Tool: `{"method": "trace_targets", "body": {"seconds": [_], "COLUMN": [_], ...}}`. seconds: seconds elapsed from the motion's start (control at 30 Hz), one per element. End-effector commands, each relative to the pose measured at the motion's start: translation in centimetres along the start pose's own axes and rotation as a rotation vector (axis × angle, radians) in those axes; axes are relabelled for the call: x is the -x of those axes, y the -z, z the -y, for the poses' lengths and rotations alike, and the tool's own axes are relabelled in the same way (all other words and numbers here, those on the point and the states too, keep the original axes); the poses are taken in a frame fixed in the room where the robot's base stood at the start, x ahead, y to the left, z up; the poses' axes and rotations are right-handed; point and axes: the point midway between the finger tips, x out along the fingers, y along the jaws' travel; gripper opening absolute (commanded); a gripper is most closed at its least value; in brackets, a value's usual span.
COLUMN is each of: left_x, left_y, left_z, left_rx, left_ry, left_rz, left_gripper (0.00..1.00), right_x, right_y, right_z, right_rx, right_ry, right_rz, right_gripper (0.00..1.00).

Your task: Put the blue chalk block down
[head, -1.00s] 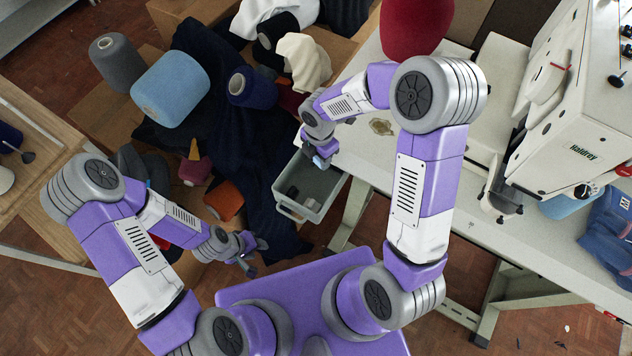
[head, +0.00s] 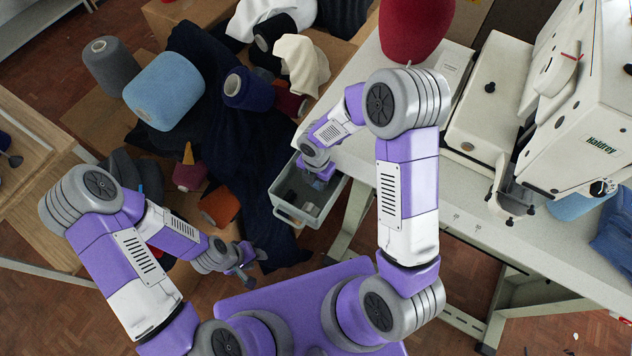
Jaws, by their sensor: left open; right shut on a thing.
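My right gripper (head: 320,181) is at the far right part of the grey bin (head: 296,219), pointing down into its opening. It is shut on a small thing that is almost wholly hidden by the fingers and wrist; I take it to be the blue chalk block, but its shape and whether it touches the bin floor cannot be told. A few small dark pieces (head: 291,195) lie in the bin's left part. My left gripper (head: 247,272) is open and empty, low to the left of the bin and apart from it.
The white sewing table (head: 455,205) stands right of the bin, with a cream machine (head: 570,130) and a red cone (head: 415,28) on it. Dark cloth (head: 240,150) and several thread spools, including a light blue one (head: 170,90), crowd the left side.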

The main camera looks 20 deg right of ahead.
Motion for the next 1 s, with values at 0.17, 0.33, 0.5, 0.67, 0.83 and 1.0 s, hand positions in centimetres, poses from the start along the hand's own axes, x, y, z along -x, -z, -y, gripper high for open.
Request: {"method": "trace_targets", "body": {"seconds": [0.17, 0.33, 0.5, 0.67, 0.83, 1.0], "left_x": [-0.4, -0.4, -0.6, -0.5, -0.5, 0.0], "left_y": [0.0, 0.0, 0.0, 0.0, 0.0, 0.0], "left_z": [0.1, 0.1, 0.2, 0.2, 0.2, 0.0], "left_rx": [0.0, 0.0, 0.0, 0.0, 0.0, 0.0], "left_ry": [0.0, 0.0, 0.0, 0.0, 0.0, 0.0], "left_rz": [0.0, 0.0, 0.0, 0.0, 0.0, 0.0], "left_gripper": [0.43, 0.43, 0.43, 0.43, 0.43, 0.43], "right_x": [-0.8, -0.9, -1.1, -1.1, -1.1, -0.1], "right_y": [0.0, 0.0, 0.0, 0.0, 0.0, 0.0], "right_z": [-0.1, 0.0, 0.0, 0.0, 0.0, 0.0], "right_rx": [0.0, 0.0, -0.001, -0.001, -0.001, -0.001], "right_ry": [-0.002, -0.002, -0.001, -0.001, -0.001, -0.002], "right_rz": [0.001, 0.0, 0.0, 0.0, 0.0, 0.001], "right_gripper": [0.08, 0.08, 0.52, 0.67, 0.67, 0.67]}}
